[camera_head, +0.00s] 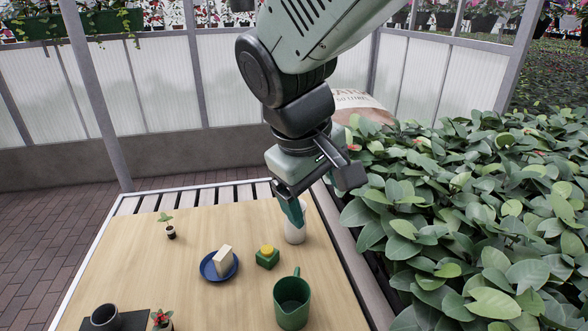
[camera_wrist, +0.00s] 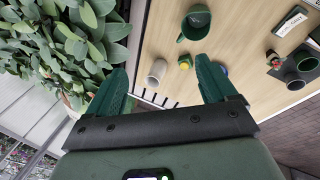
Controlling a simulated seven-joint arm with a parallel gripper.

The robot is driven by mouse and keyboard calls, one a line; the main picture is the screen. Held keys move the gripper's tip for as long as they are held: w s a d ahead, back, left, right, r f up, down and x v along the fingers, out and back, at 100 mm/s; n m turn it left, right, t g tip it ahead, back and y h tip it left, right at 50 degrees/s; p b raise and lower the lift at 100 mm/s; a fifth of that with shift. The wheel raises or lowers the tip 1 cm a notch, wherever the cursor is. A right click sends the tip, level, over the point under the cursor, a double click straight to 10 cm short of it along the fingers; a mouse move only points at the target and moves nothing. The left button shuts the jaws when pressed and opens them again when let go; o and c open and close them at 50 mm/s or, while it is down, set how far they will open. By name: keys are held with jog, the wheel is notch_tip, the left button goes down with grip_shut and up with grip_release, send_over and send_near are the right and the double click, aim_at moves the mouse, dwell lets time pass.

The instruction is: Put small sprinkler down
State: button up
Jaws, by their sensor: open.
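A small green block with a yellow top (camera_head: 267,257), possibly the small sprinkler, rests on the wooden table (camera_head: 130,262). It shows between my fingers in the wrist view (camera_wrist: 185,62). A white cylinder (camera_head: 295,236) stands just behind it to the right; it shows left of the block in the wrist view (camera_wrist: 155,73). My gripper (camera_head: 297,214) hangs above the table's right side, and one fingertip overlaps the cylinder's top in the head view. In the wrist view my gripper (camera_wrist: 162,69) is open, with nothing held between the fingers.
A blue plate (camera_head: 206,268) holds a pale block (camera_head: 223,261). A green mug (camera_head: 292,303) stands at the front right. A seedling pot (camera_head: 171,233), a dark cup (camera_head: 105,317) and a red-flowered plant (camera_head: 162,320) are leftward. Dense foliage (camera_head: 465,215) borders the table's right side.

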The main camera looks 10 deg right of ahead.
jog(key=s+r+m+t+y, duration=0.2)
jog(key=s+r+m, duration=0.3)
jog(key=s, duration=0.5)
jog(key=shift+a+r+t+y, duration=0.35)
jog(key=shift+r+t+y, duration=0.1)
jog(key=shift+t, duration=0.15)
jog(key=shift+s, duration=0.1)
